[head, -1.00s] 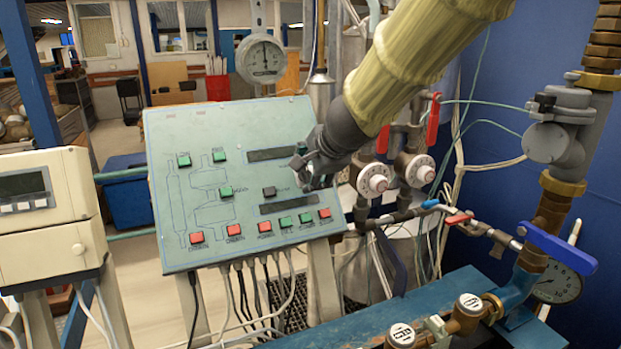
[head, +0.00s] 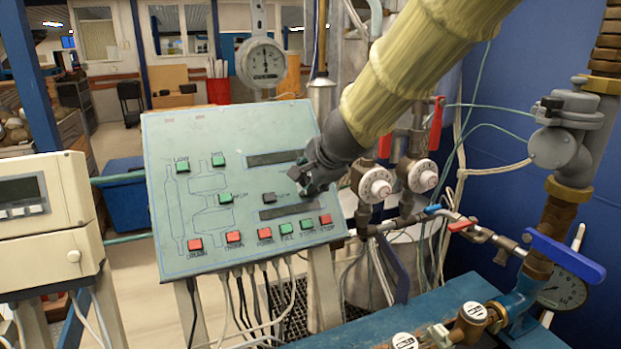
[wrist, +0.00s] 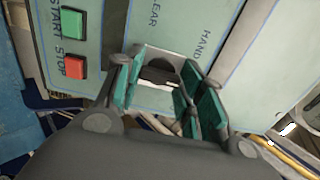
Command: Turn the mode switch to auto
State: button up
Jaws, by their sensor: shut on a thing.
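The mode switch is a dark knob (wrist: 158,73) on a light green control panel (head: 165,125). In the wrist view it sits between my fingers, beside the printed word HAND. My gripper (wrist: 163,80) is shut on the knob, its green finger pads on both sides. In the head view my gripper (head: 308,178) is at the panel's right edge and hides the switch. I cannot tell which position the switch points to; no AUTO label is readable.
Red and green buttons, including STOP (wrist: 75,67) and START (wrist: 72,23), lie close to my gripper. Pipes with round white dials (head: 376,185) and a blue-handled valve (head: 565,255) stand to the right. A beige meter box (head: 45,225) stands at the left.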

jog(key=shift+r, duration=0.15)
jog(key=m+p, duration=0.2)
jog(key=m, duration=0.2)
jog(key=shift+m, duration=0.3)
jog(key=shift+r+m+p, duration=0.1)
jog(key=shift+m+p, duration=0.2)
jog(key=shift+m, duration=1.8)
jog(key=o, duration=0.8)
jog(key=shift+o, duration=1.1)
jog(key=shift+s, duration=0.15)
jog(key=v, duration=1.2)
